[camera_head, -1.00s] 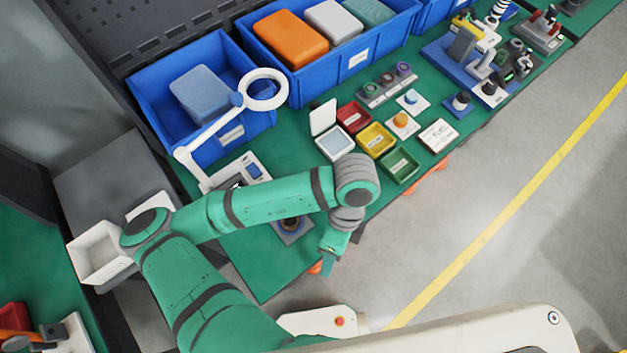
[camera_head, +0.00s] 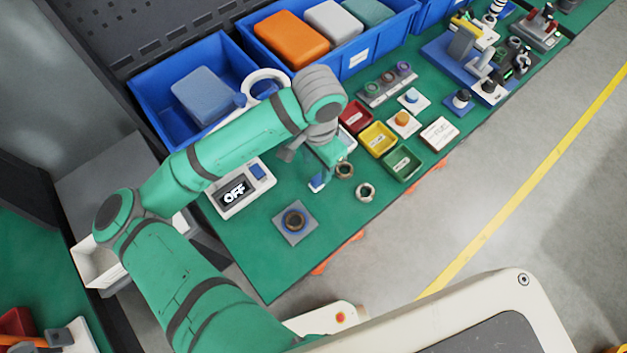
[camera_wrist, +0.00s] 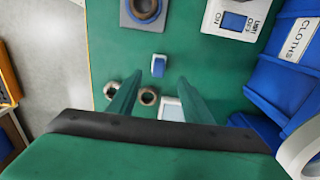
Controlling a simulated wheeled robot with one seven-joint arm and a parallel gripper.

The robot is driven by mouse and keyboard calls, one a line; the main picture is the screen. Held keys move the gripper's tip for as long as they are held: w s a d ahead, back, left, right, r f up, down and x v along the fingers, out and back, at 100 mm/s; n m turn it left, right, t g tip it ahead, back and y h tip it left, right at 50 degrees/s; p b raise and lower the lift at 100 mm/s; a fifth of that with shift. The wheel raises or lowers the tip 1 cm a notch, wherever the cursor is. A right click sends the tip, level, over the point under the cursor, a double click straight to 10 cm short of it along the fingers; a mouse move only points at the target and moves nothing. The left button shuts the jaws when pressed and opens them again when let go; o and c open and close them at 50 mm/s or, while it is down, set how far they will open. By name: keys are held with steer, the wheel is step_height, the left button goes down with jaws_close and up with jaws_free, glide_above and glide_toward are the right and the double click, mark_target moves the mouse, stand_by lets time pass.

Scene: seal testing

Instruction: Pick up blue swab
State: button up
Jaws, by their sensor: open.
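The blue swab (camera_wrist: 158,67), a small blue block with a white end, lies on the green bench in the wrist view. It appears just ahead of my gripper (camera_wrist: 159,82), roughly midway between the two fingertips. The fingers are apart with nothing held between them. In the head view my gripper (camera_head: 324,168) points down over the bench, and the swab (camera_head: 316,186) shows partly beside it, its upper part hidden. I cannot tell the exact height of the fingertips above the swab.
Two metal rings (camera_head: 365,191) lie close to the right of the gripper. A grey plate with a ring (camera_head: 294,224) is nearer the front edge. Colored trays (camera_head: 377,138) and blue bins (camera_head: 357,62) are behind.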

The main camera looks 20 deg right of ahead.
mark_target(317, 178)
steer(key=shift+s+f, duration=0.15)
steer(key=shift+f, duration=4.2)
steer(key=c, duration=1.1)
